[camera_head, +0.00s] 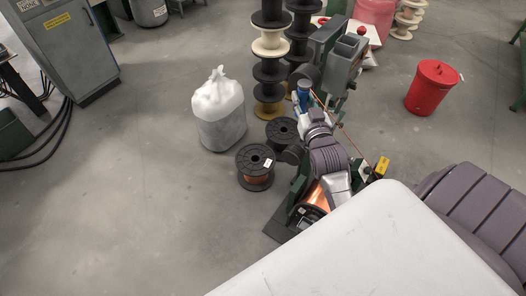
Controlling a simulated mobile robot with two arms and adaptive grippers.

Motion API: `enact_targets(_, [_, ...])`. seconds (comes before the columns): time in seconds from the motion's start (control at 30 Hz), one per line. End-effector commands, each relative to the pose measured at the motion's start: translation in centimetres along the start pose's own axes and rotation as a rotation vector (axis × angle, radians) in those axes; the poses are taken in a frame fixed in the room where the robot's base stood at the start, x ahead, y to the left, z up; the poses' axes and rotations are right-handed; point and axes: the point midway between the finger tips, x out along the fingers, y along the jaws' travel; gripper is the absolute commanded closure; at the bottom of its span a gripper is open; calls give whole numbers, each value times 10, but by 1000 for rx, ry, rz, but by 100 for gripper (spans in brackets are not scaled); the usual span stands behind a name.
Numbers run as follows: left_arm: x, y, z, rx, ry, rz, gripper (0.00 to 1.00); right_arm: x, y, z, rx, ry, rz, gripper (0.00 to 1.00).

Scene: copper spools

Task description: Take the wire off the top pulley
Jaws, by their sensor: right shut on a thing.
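My right arm reaches over the winding stand from the lower right. My right gripper (308,95) is at the top of the stand and mostly hidden by my own wrist. It is shut on the thin copper wire (343,130), which slants down to the right from there. The top pulley cannot be made out clearly behind my wrist, and I cannot tell whether the wire still touches it. A copper spool (316,195) sits low in the stand, partly covered by my arm. My left gripper is not in view.
A black spool with copper (255,178) and another black spool (282,130) stand left of the stand. A filled white bag (219,112) is further left. Stacked spools (269,70) and a grey machine head (343,65) stand behind. A red bin (432,90) is right.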

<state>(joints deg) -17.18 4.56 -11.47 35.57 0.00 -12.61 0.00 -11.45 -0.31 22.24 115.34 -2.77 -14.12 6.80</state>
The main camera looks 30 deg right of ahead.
Motion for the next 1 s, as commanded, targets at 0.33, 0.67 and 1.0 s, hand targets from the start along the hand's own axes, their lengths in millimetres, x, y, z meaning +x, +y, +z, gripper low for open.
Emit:
enact_targets(0.33, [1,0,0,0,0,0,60,-1,1,1,0,2,0,100])
enact_targets(0.67, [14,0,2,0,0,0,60,-13,13,24,-1,1,1,100])
enact_targets(1.0, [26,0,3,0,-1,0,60,-26,26,49,-1,1,0,100])
